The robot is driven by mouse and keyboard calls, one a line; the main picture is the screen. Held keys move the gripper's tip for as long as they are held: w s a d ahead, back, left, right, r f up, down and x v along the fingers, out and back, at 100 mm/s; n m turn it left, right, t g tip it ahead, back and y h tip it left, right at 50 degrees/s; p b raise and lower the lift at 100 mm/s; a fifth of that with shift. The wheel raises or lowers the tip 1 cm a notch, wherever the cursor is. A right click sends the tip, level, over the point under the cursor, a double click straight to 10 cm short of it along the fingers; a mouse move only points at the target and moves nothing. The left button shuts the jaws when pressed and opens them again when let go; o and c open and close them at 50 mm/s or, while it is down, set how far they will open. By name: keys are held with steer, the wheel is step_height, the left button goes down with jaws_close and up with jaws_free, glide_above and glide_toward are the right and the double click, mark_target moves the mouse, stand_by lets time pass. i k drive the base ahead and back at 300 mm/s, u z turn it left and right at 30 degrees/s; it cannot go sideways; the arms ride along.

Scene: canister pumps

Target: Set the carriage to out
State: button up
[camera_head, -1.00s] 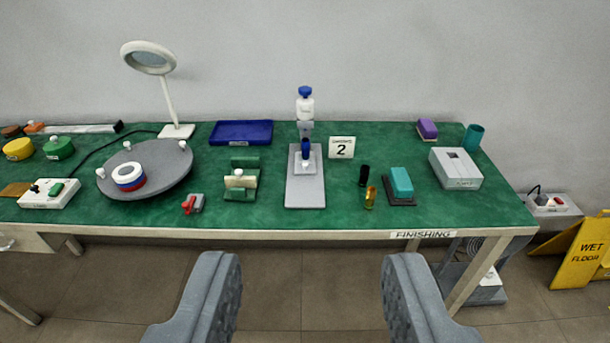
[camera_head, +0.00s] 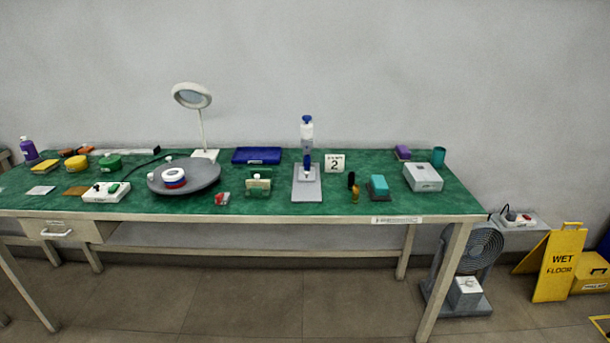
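A grey base plate (camera_head: 307,194) lies on the green bench top near the middle. A blue-and-white upright unit (camera_head: 307,133) stands at its back, with a blue part (camera_head: 307,163) low in front of it. A green fixture with a cream block (camera_head: 258,187) sits to the left of the plate. A long pale rail (camera_head: 128,152) lies at the back left. No carriage is labelled readably, so I cannot tell which part it is or its setting. My gripper is outside the view.
A grey turntable (camera_head: 203,181) carries a white, blue and red disc. A ring lamp (camera_head: 192,96) stands behind it. A teal block (camera_head: 378,184) and a light grey box (camera_head: 424,178) are to the right. Open floor (camera_head: 260,285) lies before the bench; a fan (camera_head: 478,250) stands at right.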

mark_target(304, 177)
steer(key=z, duration=0.65)
steer(key=i, duration=2.35)
steer(key=u, duration=0.7)
